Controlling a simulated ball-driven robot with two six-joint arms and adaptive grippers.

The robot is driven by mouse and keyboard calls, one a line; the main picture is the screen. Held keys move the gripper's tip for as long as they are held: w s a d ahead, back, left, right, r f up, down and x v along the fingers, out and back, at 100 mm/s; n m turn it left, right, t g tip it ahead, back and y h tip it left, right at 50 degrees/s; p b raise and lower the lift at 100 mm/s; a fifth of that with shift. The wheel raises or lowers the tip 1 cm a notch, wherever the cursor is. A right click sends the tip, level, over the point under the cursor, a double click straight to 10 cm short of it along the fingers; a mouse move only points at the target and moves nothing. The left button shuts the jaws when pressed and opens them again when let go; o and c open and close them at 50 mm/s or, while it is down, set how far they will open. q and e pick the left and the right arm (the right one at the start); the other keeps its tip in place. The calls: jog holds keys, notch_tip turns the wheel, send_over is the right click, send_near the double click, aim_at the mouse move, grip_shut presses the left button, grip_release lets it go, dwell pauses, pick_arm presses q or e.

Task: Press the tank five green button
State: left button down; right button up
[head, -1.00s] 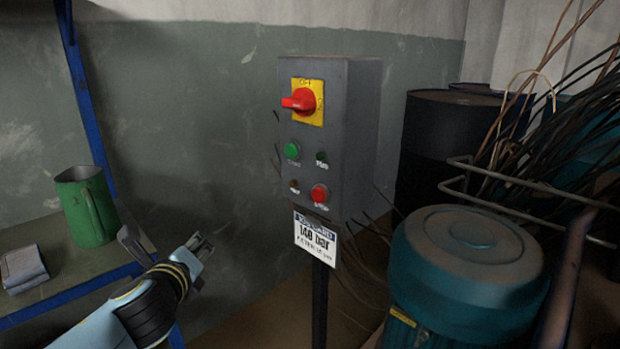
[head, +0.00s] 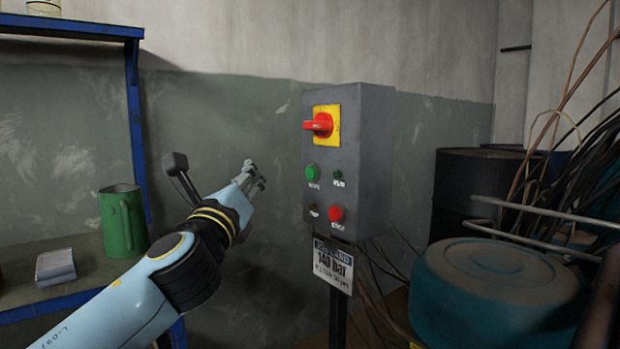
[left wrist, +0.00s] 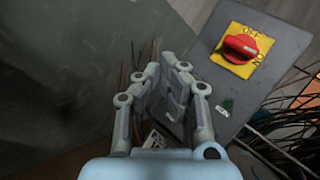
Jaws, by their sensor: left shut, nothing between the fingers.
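The green button (head: 312,172) sits on the left of the grey control box (head: 347,120), below a red rotary switch (head: 319,123) on a yellow plate. A red button (head: 335,213) is lower right of it. My left gripper (head: 257,176) is shut and empty, left of the box and about level with the green button in the picture, apart from it. In the left wrist view my gripper (left wrist: 160,62) points toward the box, and the red switch (left wrist: 240,46) shows at upper right. The green button is not visible there; the gripper may hide it. My right gripper is not in view.
A small dark green lamp (head: 338,175) and a dark brownish one (head: 314,208) are also on the box. A "140 bar" sign (head: 333,264) hangs below. A blue-framed shelf with a green jug (head: 123,220) stands left. A teal drum (head: 500,285) and cables stand right.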

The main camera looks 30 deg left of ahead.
aim_at(311, 173)
pick_arm(q)
jog(key=w+d, duration=0.3)
jog(key=w, duration=0.5)
jog(key=shift+d+b, duration=0.15)
jog(key=shift+b, duration=0.15)
dwell(1.1)
jog(key=shift+w, duration=0.15)
jog(key=shift+w+d, duration=0.15)
jog(key=shift+w, duration=0.15)
jog(key=shift+w+d, duration=0.2)
jog(key=shift+w, duration=0.3)
dwell(0.8)
jog(key=shift+s, duration=0.1)
jog(key=shift+s+a+f, duration=0.1)
jog(key=shift+s+a, duration=0.25)
jog(key=shift+s, duration=0.4)
